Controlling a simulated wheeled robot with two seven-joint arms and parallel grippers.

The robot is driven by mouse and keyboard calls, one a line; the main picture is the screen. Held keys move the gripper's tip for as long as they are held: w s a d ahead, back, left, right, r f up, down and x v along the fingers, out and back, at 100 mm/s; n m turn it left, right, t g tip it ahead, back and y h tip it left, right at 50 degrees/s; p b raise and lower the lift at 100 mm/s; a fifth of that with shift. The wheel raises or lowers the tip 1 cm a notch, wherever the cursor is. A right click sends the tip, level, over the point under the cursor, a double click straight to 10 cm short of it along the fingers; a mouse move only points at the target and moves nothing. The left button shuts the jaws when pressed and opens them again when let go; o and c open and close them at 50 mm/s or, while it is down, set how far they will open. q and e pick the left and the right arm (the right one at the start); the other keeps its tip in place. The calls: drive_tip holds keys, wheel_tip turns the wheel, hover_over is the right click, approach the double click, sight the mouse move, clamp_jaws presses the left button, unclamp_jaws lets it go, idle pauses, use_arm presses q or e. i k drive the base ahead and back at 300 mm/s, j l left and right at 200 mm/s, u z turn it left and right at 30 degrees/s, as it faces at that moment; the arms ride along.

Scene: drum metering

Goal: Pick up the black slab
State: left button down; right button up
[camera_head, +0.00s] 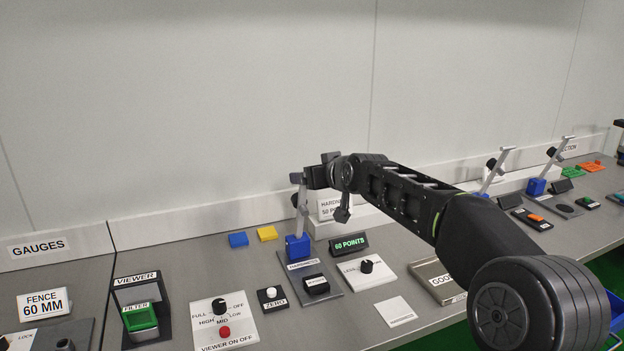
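I cannot single out the black slab with certainty. A blue slab (238,239) and a yellow slab (267,233) lie flat on the grey bench behind the hardness tester (298,246), which has a blue body and an upright grey lever. A small black block (317,281) with a white label sits on the tester's base plate. My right arm reaches in from the right. Its gripper (318,176) is at the top of the lever, seeming to meet it; its fingers are too small and overlapped to read. My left gripper is out of view.
A black "60 POINTS" display (348,244), a knob panel (367,270) and a zero button (270,298) surround the tester. A viewer (142,305) with a green filter and its switch panel (223,321) stand left. A tray (437,281) lies right. Bare bench lies behind the switch panel.

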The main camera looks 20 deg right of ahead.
sight(315, 283)
drive_tip(key=k+l, duration=0.1)
drive_tip(key=k, duration=0.9)
